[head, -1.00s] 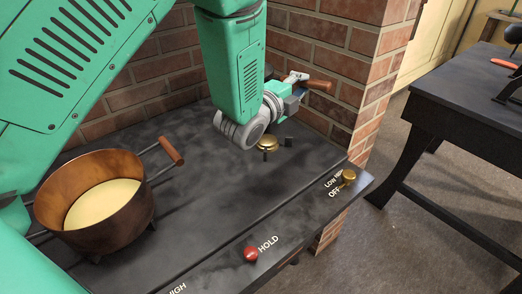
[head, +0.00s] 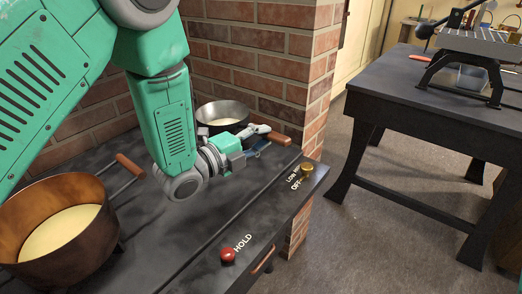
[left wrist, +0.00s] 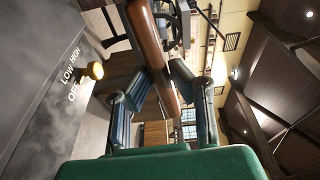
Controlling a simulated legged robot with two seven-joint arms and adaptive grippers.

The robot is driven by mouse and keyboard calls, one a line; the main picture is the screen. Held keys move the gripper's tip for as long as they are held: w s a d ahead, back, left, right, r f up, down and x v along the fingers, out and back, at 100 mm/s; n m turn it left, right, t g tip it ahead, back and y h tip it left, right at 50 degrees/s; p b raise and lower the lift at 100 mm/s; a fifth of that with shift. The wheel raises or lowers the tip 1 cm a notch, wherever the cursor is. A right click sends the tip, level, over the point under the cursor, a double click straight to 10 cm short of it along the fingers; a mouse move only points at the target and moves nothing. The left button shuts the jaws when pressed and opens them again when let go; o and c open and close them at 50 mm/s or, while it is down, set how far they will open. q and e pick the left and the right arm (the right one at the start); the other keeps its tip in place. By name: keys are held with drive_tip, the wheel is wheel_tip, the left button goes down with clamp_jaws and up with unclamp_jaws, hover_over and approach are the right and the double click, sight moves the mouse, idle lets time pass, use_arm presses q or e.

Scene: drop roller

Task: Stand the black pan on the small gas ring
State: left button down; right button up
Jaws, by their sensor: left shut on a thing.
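The black pan (head: 222,112), with a pale cream filling and a wooden handle (head: 273,138), is by the brick wall in the head view. My left gripper (head: 250,142) is shut on the handle, right of my wrist. In the left wrist view the fingers (left wrist: 168,82) lie on both sides of the brown handle (left wrist: 147,38). The small gas ring is hidden behind my arm, gripper or the pan. I cannot tell whether the pan touches it. My right gripper is not in view.
A large brown pot (head: 62,228) with cream filling stands at the left of the dark stove top (head: 205,228). A brass knob (head: 307,169) and a red HOLD button (head: 228,255) are along the front. A dark table (head: 410,95) stands apart at right.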

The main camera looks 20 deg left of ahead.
use_arm(q)
drive_tip(key=f, duration=0.3)
drive_tip(key=shift+a+f+b, duration=0.1)
drive_tip(key=shift+a+b, duration=0.1)
drive_tip(key=shift+b, duration=0.15)
drive_tip(key=shift+d+f, duration=0.1)
drive_tip(key=c, duration=1.4)
unclamp_jaws()
drive_tip(key=shift+f, duration=0.1)
drive_tip(key=shift+c, duration=0.2)
